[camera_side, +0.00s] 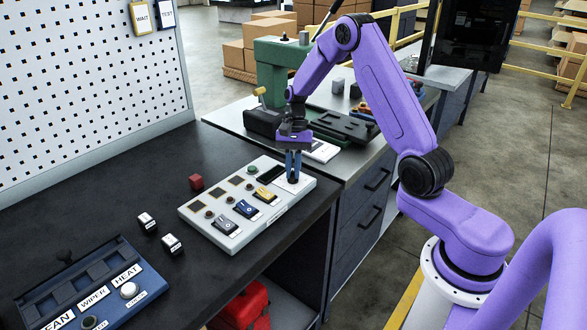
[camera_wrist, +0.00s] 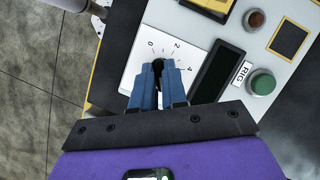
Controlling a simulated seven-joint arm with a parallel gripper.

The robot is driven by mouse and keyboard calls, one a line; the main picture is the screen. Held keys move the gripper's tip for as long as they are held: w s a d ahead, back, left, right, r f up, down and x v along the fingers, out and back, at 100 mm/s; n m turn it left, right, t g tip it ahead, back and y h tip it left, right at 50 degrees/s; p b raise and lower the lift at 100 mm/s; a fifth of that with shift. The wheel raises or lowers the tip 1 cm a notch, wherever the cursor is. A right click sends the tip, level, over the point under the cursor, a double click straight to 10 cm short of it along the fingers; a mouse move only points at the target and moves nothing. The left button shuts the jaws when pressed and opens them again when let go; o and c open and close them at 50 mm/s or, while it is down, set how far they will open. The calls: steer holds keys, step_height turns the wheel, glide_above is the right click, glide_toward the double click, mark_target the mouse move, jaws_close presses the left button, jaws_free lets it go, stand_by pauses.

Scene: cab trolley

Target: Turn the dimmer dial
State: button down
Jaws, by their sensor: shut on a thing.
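My gripper (camera_side: 293,179) points down at the far right end of the pale control panel (camera_side: 187,211). In the wrist view, the blue fingers of my gripper (camera_wrist: 159,68) are closed around a small black dimmer dial (camera_wrist: 158,62). The dial stands on a white plate (camera_wrist: 148,45) marked with numbers; 0, 2 and 4 can be read. Most of the dial is hidden by the fingers, and I cannot tell where it points.
The panel also carries a dark display (camera_wrist: 217,72), a green button (camera_wrist: 262,82) and several rocker switches. A red block (camera_side: 196,182) and two small switch caps lie on the dark bench. A blue tray (camera_side: 140,270) with labels sits at the front left.

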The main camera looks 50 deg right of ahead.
steer(key=shift+n, duration=0.4)
steer(key=c, duration=1.2)
jaws_free()
steer(key=shift+o, duration=0.2)
steer(key=v, duration=1.7)
steer(key=shift+w+r, duration=0.2)
steer(key=shift+w, duration=0.05)
